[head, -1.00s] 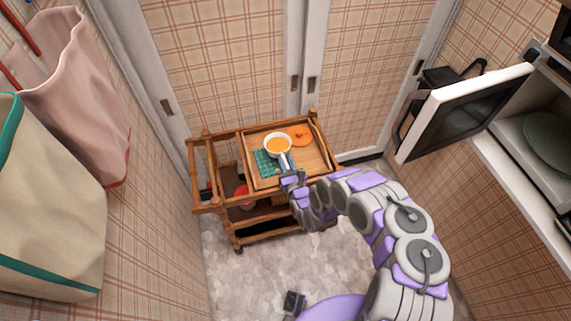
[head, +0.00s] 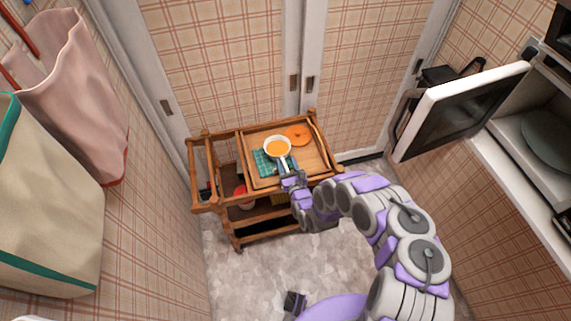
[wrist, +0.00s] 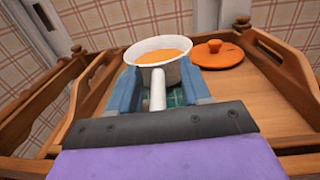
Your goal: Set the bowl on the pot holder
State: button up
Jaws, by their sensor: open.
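The bowl (head: 278,148) is white with orange contents and a white handle; it sits upright on the tray (head: 318,162) of the cart, at the teal checked pot holder (head: 262,165). In the head view the pot holder shows to the bowl's lower left, and the bowl overlaps its upper right part. My gripper (head: 286,166) reaches in from the near side. In the wrist view its two blue fingers (wrist: 160,88) stand apart, either side of the bowl's handle (wrist: 157,92). The pot holder (wrist: 177,97) shows only partly between them. The underside of the bowl is hidden.
An orange lid (head: 298,134) with a knob lies right of the bowl on the tray. The wooden cart (head: 212,175) has raised rails. An open microwave door (head: 460,110) juts out at right. Bags (head: 50,190) hang at left.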

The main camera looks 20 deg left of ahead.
jog(key=shift+a+r, duration=0.1)
jog(key=shift+r, duration=0.05)
jog(key=shift+a+r, duration=0.15)
jog(key=shift+r, duration=0.4)
jog(key=p+v, duration=0.3)
jog(key=v, duration=0.9)
jog(key=shift+p, duration=0.4)
jog(key=shift+f, duration=0.1)
